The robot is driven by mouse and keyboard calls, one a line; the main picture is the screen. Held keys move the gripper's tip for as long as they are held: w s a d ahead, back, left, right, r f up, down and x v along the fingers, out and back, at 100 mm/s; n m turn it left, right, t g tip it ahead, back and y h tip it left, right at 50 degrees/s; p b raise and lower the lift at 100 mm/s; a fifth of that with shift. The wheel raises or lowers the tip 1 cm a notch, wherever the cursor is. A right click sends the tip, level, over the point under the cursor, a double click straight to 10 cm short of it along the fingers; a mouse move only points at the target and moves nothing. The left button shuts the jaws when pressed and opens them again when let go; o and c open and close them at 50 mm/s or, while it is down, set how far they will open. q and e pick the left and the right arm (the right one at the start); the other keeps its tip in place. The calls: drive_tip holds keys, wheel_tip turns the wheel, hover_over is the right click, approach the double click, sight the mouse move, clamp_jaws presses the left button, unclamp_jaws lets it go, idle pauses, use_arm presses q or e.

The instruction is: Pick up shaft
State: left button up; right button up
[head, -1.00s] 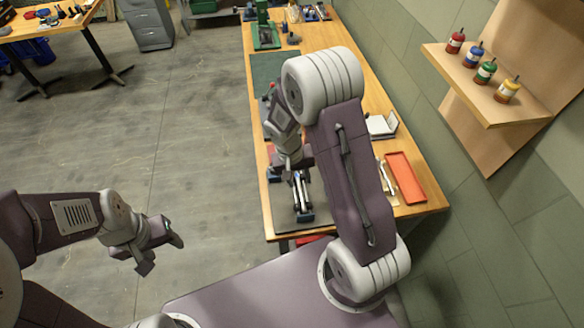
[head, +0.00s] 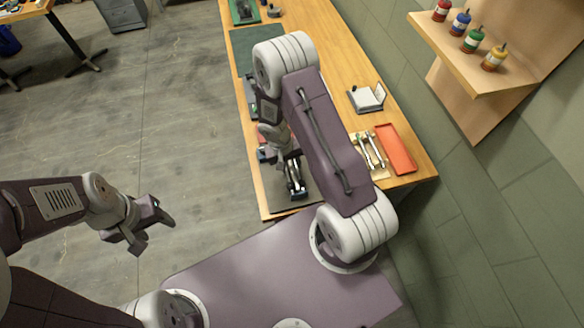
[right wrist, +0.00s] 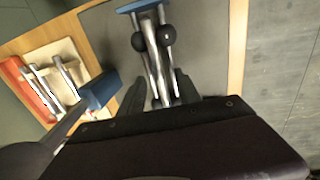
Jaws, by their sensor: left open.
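Silver rods that look like shafts lie on a beige pad (head: 379,173) beside the orange tray. They also show at the left of the right wrist view (right wrist: 66,77). A rail-like stand (head: 296,187) with silver bars, dark rollers and blue ends sits near the bench's front end. My right gripper (right wrist: 160,92) is over this stand, its two dark fingers apart with the silver bars seen between them; contact cannot be told. My left gripper (head: 150,222) is open and empty over the floor, away from the bench. My right arm hides part of the bench.
An orange tray (head: 396,149) lies by the bench's right edge. A white box-like device (head: 366,98) stands behind it. A shelf with coloured bottles (head: 471,42) is on the right wall. A blue block (right wrist: 99,90) is close to the right gripper's left finger.

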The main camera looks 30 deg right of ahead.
drive_tip(key=shift+f, duration=0.15)
drive_tip(key=shift+w, duration=0.15)
drive_tip(key=c, duration=0.7)
clamp_jaws()
